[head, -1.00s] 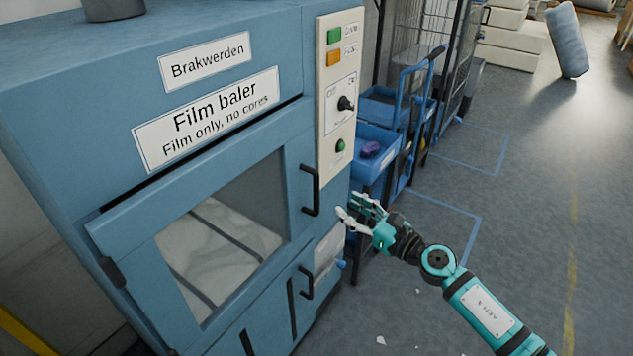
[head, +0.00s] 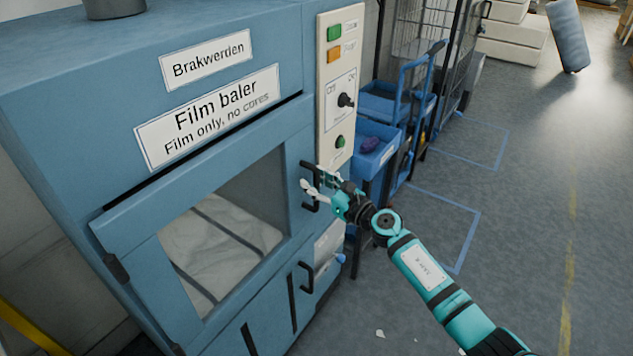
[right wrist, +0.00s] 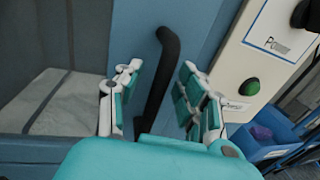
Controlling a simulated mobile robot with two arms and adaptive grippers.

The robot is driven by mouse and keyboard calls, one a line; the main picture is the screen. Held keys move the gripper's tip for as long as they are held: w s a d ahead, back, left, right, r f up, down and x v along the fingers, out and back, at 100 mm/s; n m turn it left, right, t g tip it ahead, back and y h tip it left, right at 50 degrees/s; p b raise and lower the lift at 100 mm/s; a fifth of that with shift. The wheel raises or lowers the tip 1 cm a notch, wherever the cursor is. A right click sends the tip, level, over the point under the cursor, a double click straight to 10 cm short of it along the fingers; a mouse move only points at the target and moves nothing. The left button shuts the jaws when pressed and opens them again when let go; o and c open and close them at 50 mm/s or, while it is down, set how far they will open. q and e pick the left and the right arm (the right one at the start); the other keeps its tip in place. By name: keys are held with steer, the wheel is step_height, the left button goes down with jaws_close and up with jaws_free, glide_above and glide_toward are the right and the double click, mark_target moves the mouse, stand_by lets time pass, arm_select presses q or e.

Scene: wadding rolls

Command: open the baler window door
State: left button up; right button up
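The baler window door (head: 115,235) is the blue framed upper door with a clear pane on the film baler; it looks shut. Its black bar handle (head: 307,205) stands on the door's right side. My right gripper (head: 314,184) is at this handle, partly covering it. In the right wrist view the fingers of my right gripper (right wrist: 157,88) are spread, one on each side of the handle (right wrist: 160,80), with gaps to it. White wadding shows behind the pane. My left gripper is not in view.
A control panel (head: 327,150) with a green button, orange button and black knob is right of the door. A lower door with its own black handle (head: 304,277) is below. Blue bins on a trolley (head: 368,160) stand behind my right gripper.

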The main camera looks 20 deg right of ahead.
jaws_close()
stand_by(0.5)
